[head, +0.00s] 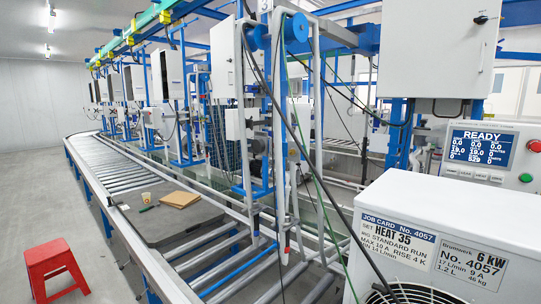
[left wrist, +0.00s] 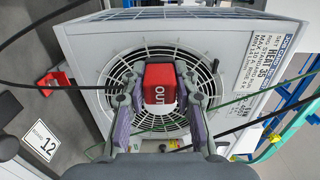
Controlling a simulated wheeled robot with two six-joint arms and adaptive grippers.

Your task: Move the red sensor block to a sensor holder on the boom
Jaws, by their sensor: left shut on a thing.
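The red sensor block (left wrist: 160,76), marked OUT, is between the fingers of my left gripper (left wrist: 160,92) in the left wrist view. The gripper is shut on it and holds it in front of the round fan grille of a white unit. I cannot tell the gap between block and grille. Neither the block nor my left gripper can be made out in the head view. Grey upright tubes with blue wheels (head: 297,27) stand mid-picture in the head view; I cannot clearly make out a sensor holder there. My right gripper is in neither view.
The white unit (head: 400,215) with job card labels fills the head view's lower right. Black and green cables hang before it. A roller conveyor (head: 115,165) carries a grey mat (head: 150,225). A red stool (head: 52,262) stands on open floor at left.

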